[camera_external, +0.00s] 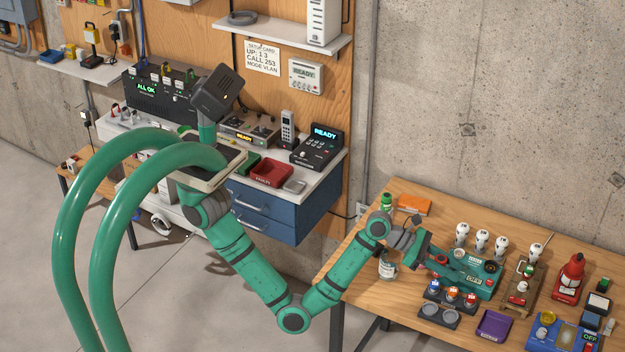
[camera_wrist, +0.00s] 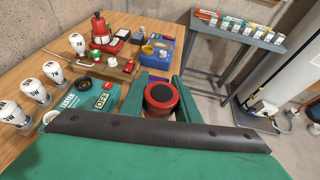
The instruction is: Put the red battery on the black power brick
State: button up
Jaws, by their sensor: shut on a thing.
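My gripper (camera_external: 437,260) reaches over the right-hand wooden table, beside the green tester box. In the wrist view, its two green fingers (camera_wrist: 161,88) stand on both sides of a round red thing with a dark top, apparently the red battery (camera_wrist: 161,104), and are shut on it. It also shows as a small red spot in the external view (camera_external: 442,259). I cannot tell whether it touches the table. A small dark block (camera_external: 598,302) at the table's right side may be the black power brick; its identity is unclear.
The green tester box (camera_external: 477,283), marked OFF, is close to my gripper. White bulbs (camera_external: 482,240) stand behind it.

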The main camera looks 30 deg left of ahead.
jog(key=shift+r, duration=1.05)
notch_tip(320, 180, up, 10)
jog(key=m+g, duration=0.2)
send_over(382, 247)
notch_tip(382, 247, down, 18)
jog(key=shift+w+f, duration=0.1)
jog(key=shift+f, duration=4.65)
jog(key=shift+f, duration=0.1)
jog(key=o, duration=1.1)
jog(key=shift+o, duration=0.2)
